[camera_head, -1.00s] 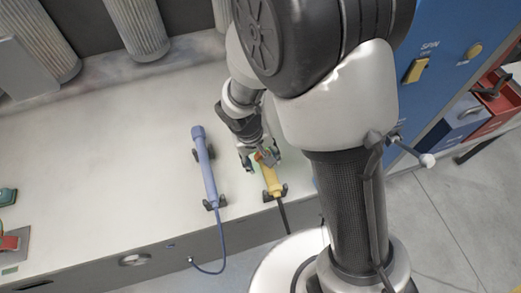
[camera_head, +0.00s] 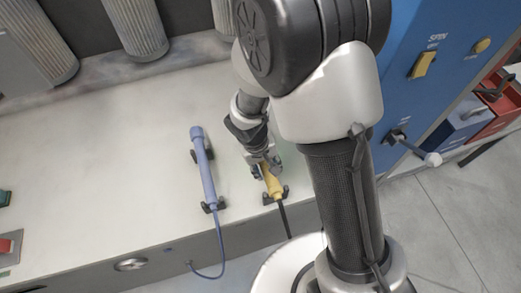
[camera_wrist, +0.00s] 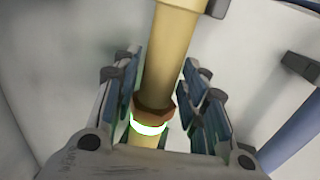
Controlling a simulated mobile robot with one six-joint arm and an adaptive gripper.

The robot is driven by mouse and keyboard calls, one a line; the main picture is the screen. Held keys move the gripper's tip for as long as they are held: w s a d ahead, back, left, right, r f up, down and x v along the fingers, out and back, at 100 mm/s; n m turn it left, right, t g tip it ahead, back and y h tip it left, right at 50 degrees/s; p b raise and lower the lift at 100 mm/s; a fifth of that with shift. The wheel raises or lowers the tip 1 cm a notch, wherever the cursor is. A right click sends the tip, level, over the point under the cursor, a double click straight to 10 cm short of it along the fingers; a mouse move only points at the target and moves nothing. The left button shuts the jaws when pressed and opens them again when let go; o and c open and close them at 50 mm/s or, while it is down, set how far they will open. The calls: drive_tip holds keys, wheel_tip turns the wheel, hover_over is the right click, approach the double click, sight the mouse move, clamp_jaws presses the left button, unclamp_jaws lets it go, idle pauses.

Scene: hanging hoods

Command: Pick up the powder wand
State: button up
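A yellow wand (camera_head: 271,183) lies in black cradle clips on the white bench, its dark cable running off the front edge. A blue wand (camera_head: 206,172) lies in its own clips to the left. Which one is the powder wand, I cannot read from a label. My gripper (camera_head: 265,170) is down at the far end of the yellow wand. In the wrist view my gripper (camera_wrist: 157,95) has its fingers on either side of the yellow wand (camera_wrist: 168,60), with gaps showing between the pads and the wand. The blue wand (camera_wrist: 292,132) shows at the right edge.
A blue panel with a yellow switch (camera_head: 423,64) rises at the right. A red switch (camera_head: 8,243) sits at the far left.

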drive_tip(key=c, duration=0.8)
drive_tip(key=shift+r, duration=0.1)
drive_tip(key=shift+r+p, duration=5.5)
drive_tip(key=shift+r, duration=7)
